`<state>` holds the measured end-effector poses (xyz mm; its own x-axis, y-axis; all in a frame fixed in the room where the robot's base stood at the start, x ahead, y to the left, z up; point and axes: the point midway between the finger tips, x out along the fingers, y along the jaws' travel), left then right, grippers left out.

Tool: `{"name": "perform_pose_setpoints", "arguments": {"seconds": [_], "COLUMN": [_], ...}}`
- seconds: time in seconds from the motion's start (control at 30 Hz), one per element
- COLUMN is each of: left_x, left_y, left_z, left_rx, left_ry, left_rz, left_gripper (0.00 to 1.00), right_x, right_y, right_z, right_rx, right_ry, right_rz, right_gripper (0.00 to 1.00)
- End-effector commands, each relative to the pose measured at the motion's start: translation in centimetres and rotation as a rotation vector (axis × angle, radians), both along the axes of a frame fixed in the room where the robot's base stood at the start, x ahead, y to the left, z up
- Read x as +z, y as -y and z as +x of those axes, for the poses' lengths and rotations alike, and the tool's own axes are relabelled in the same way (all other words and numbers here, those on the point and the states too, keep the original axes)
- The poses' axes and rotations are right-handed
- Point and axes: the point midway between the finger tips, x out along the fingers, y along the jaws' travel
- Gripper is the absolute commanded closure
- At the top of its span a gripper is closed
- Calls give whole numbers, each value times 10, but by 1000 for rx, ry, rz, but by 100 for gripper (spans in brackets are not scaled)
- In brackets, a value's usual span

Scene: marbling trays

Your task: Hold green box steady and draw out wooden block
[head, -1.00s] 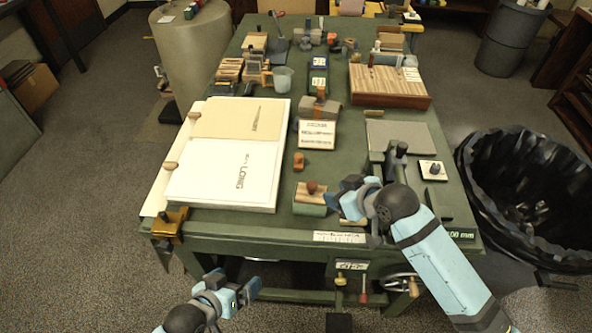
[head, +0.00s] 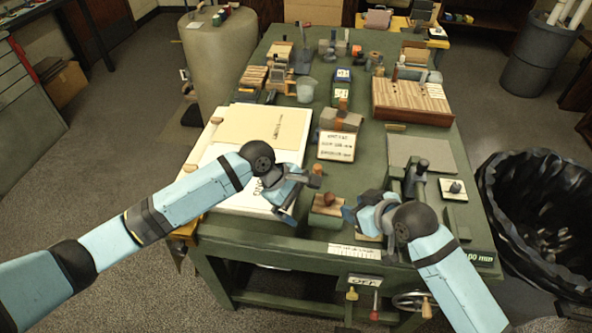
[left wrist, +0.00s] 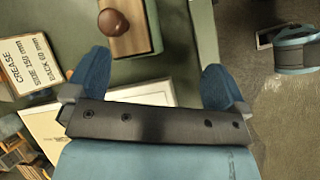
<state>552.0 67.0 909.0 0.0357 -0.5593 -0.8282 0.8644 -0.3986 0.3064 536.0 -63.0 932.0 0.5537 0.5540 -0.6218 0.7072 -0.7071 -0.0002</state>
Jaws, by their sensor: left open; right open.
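The green box (head: 325,219) stands near the front edge of the table. The wooden block (head: 327,207), with a round brown knob on top, sits in its opening. In the left wrist view the block (left wrist: 122,44) shows at the top, with part of the green box (left wrist: 180,60) beside it. My left gripper (head: 300,197) is open just left of the box, apart from it, its fingers pointing towards it. Both fingers show in the left wrist view (left wrist: 155,75) with nothing between them. My right gripper (head: 354,208) is open close to the box's right side; contact is unclear.
A white board with paper (head: 222,148) lies under my left arm. A ruler strip (head: 355,252) lies at the front edge. A black-lined bin (head: 540,215) is at right.

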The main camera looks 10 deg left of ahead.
Motion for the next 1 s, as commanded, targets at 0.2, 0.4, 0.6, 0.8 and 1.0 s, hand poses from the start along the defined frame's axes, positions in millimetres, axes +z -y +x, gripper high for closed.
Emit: {"name": "perform_pose_setpoints", "arguments": {"seconds": [0.2,0.4,0.6,0.8,1.0], "left_x": [28,40,27,-7,-44], "left_y": [-12,-19,-13,1,16], "left_z": [39,53,54,52,51], "left_rx": [231,348,365,363,362], "left_ry": [-188,-263,-275,-275,-275], "left_rz": [135,194,201,201,201], "left_gripper": [0,0,0,0,0], "right_x": [0,0,0,0,0], "right_y": [0,0,0,0,0], "right_z": [0,0,0,0,0], "right_rx": [0,0,0,0,0], "right_ry": [0,0,0,0,0], "right_rz": [0,0,0,0,0], "right_gripper": [57,57,57,57,57]}}
